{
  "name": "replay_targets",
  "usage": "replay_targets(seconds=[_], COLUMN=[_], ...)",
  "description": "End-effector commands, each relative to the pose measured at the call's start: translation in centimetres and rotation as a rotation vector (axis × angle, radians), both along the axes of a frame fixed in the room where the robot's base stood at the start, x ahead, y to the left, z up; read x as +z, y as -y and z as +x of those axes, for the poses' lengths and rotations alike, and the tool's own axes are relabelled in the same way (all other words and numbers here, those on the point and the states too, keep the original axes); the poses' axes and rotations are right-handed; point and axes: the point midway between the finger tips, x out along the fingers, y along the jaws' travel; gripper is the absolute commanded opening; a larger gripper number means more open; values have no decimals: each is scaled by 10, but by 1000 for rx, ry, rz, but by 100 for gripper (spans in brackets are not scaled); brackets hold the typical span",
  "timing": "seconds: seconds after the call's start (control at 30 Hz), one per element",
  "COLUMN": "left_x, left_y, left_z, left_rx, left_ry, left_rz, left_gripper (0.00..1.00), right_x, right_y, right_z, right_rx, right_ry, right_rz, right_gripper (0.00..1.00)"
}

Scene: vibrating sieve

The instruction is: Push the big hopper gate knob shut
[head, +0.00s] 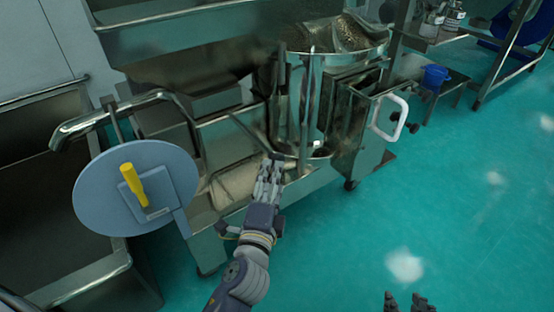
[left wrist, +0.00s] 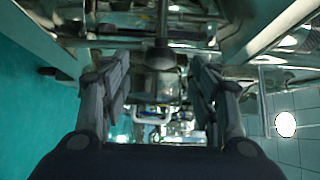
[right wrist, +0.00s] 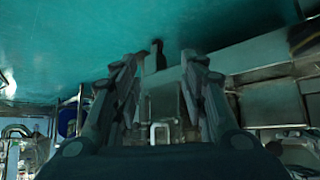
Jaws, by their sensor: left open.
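In the left wrist view a dark round knob (left wrist: 161,57) on a straight rod shows ahead, between the two finger lines of my left gripper (left wrist: 160,75). It looks like the gate knob. In the head view my left gripper (head: 269,170) reaches up to the front of the steel machine (head: 345,125), and its fingers hide the knob or blend with it. The left fingers are apart with nothing held between them. Whether they touch the knob I cannot tell. My right gripper (head: 408,301) is low at the bottom edge, open and empty in the right wrist view (right wrist: 160,85).
A grey disc (head: 95,190) with a yellow handle (head: 133,185) stands at the left. A white handle (head: 401,118) sticks out of the machine's right side. The green floor at the right is clear.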

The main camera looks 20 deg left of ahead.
Motion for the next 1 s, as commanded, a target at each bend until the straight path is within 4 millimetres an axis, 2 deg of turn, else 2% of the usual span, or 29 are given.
replay_targets(seconds=[0.03, 0.2, 0.4, 0.8, 0.83, 1.0], left_x=[1, 1, 0, 0, 0, 0], left_y=[-2, -5, -8, -9, -9, -9], left_z=[11, 39, 62, 69, 69, 69], left_rx=[0, 0, 0, 0, 0, 0], left_ry=[4, 3, 1, 0, 0, 0], left_rz=[2, 2, 0, -1, -1, -1], left_gripper=[55, 55, 55, 55, 53, 15], right_x=[0, 3, 9, 14, 13, 13], right_y=[0, -2, -4, -5, -5, -6], right_z=[0, 5, 13, 17, 17, 17], right_rx=[0, 2, 5, 6, 6, 7], right_ry=[1, 25, 72, 95, 95, 94], right_rz=[0, 5, 15, 20, 20, 20], right_gripper=[40, 40, 40, 40, 40, 40])
